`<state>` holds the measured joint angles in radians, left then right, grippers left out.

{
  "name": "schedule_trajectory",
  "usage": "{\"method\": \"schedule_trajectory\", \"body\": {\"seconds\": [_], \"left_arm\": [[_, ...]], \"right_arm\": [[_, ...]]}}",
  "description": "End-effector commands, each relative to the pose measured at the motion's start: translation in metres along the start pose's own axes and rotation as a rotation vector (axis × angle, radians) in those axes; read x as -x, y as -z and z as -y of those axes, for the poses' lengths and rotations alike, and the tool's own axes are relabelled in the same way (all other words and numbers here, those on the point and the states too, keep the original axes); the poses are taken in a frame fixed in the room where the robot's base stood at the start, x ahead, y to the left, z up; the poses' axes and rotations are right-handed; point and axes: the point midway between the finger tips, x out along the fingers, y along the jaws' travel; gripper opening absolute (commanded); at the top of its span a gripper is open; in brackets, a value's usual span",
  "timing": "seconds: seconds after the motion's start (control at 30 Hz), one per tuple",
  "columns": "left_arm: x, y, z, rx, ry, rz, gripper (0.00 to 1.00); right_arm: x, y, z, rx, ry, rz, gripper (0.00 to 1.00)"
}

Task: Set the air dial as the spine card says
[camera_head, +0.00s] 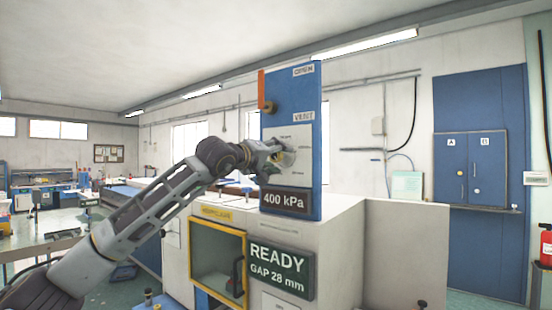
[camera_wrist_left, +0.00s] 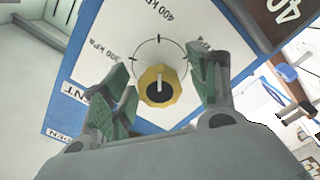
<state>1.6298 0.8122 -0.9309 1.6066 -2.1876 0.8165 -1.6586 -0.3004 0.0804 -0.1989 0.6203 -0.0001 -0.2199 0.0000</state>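The air dial is a round yellow knob with a dark face (camera_wrist_left: 157,86) and a white pointer line in the left wrist view. The pointer points roughly up the picture, toward the 400 kPa label. A 300 kPa label lies to the left; a label to the right is partly hidden by a finger. A dark plate (camera_head: 285,201) below the dial reads 400 kPa. My left gripper (camera_head: 275,156) is at the dial panel. In the left wrist view, its green-padded fingers (camera_wrist_left: 161,82) are open on either side of the knob, with gaps. No spine card is readable. My right gripper is out of view.
The dial sits on a blue upright panel (camera_head: 293,88) above a pale machine (camera_head: 345,225). A READY, GAP 28 mm sign (camera_head: 281,270) and a yellow-framed window (camera_head: 217,230) are below. Blue doors (camera_head: 480,120) and a fire extinguisher (camera_head: 546,246) stand at the right.

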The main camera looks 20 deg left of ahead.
Motion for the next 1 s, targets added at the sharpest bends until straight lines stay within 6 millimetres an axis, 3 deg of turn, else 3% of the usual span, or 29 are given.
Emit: {"method": "schedule_trajectory", "body": {"seconds": [0.47,1.0], "left_arm": [[0.007,0.002,-0.001,0.0,-0.002,-0.003,0.6],[0.059,0.001,0.0,-0.001,-0.001,-0.002,0.6]], "right_arm": [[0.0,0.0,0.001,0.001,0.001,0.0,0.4],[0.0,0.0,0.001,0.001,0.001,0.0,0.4]]}}
